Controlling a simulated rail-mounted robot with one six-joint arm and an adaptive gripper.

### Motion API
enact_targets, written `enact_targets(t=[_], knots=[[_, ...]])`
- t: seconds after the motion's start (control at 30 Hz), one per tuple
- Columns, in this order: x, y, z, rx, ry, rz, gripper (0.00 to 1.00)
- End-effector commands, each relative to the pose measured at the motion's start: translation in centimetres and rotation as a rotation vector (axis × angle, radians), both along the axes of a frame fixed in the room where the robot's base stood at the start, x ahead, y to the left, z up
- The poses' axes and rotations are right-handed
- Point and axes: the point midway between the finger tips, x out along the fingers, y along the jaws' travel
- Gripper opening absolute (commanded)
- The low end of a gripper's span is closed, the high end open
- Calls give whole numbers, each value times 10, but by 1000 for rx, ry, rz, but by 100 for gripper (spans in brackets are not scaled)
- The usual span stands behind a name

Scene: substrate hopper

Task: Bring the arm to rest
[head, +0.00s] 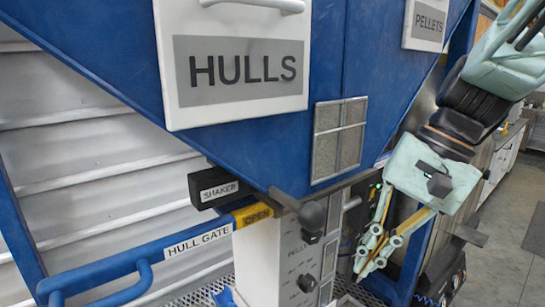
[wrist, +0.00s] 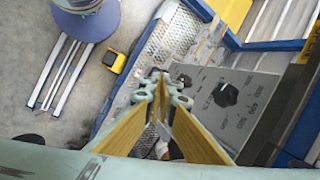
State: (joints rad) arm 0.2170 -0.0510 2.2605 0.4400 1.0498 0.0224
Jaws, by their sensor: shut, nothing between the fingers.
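My gripper (head: 366,268) hangs at the right in the head view, pale green with yellow-brown finger pads. Its fingers point down and to the left, beside the panel under the hopper. In the wrist view my gripper (wrist: 160,76) has its fingertips together, with nothing between them. The tips appear over the grated step and near the grey panel with a black knob, apart from the knob as far as I can tell.
The blue hopper (head: 270,150) has a white HULLS door (head: 235,104). The HULL GATE handle (head: 130,262) and black SHAKER box (head: 215,188) are at left. The panel (wrist: 225,112) has dark knobs. A yellow box (wrist: 114,61) sits on open floor.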

Motion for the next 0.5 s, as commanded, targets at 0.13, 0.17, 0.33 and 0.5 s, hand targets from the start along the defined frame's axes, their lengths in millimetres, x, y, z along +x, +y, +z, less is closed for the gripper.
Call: enact_targets(t=[0.13,0.17,0.33,0.5], knots=[[-19,1,3,-43,-35,41,0],[-22,1,3,-51,-43,49,0],[-42,-1,6,-101,-81,95,0],[-61,-3,8,-149,-122,139,0]])
